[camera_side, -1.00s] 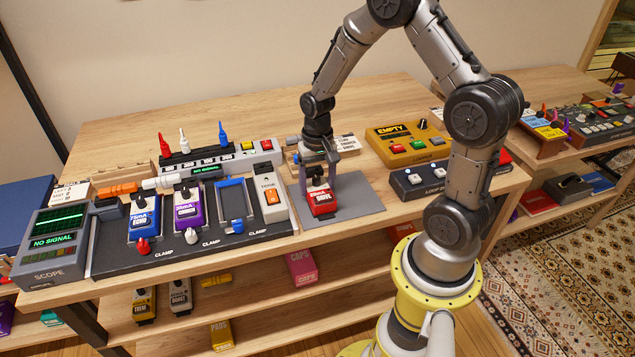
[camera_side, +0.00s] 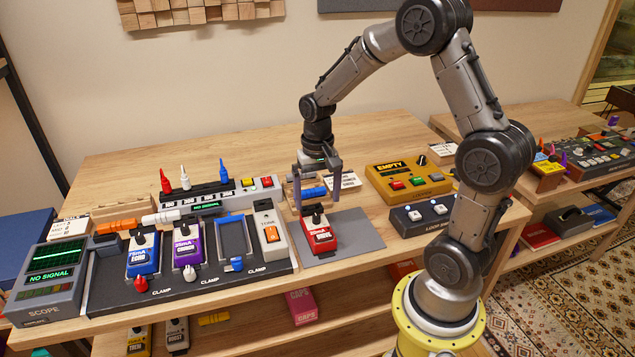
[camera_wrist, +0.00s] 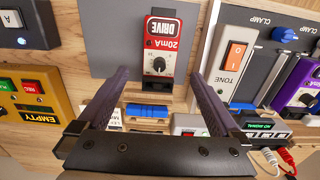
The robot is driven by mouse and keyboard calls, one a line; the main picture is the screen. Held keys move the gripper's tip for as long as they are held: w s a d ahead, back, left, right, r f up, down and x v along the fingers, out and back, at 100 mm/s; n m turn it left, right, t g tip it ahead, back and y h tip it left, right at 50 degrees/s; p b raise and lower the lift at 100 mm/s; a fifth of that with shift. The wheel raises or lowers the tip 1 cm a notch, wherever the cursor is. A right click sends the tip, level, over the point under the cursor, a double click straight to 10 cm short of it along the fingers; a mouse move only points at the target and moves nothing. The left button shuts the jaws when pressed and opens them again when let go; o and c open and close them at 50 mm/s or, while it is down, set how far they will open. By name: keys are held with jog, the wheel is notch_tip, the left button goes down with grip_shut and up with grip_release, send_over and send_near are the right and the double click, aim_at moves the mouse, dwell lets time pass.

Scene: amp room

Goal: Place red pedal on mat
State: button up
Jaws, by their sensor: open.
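The red DRIVE pedal (camera_side: 320,236) with a black knob stands upright at the left edge of the grey mat (camera_side: 360,237). I cannot tell whether its whole base lies on the mat. In the wrist view the pedal (camera_wrist: 160,30) is at top centre, with the mat (camera_wrist: 110,40) showing mostly to its left. My gripper (camera_side: 318,192) is open and empty above the pedal, pointing down. In the wrist view my gripper (camera_wrist: 158,76) has its fingers spread to either side, with the pedal beyond the tips and apart from them.
Left of the mat is a black board with the blue ECHO pedal (camera_side: 142,254), purple CHORUS pedal (camera_side: 188,246), an empty blue clamp (camera_side: 232,228) and white TONE pedal (camera_side: 269,236). A yellow EMPTY box (camera_side: 408,178) and dark switch box (camera_side: 428,216) stand right. The mat's right part is clear.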

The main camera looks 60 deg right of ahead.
aim_at(317, 218)
jog(key=s+a+r+n+t, duration=0.1)
jog(key=s+a+r+n, duration=0.1)
jog(key=s+a+r, duration=0.3)
jog(key=s+a+r+n+t, duration=0.1)
jog(key=a+r+n+t, duration=0.1)
jog(key=r, duration=0.6)
jog(key=s+a+r+n+t, duration=0.2)
jog(key=s+a+n, duration=0.3)
jog(key=s, duration=0.4)
jog(key=shift+s+a+r+t, duration=0.15)
jog(key=shift+s+a+t, duration=0.15)
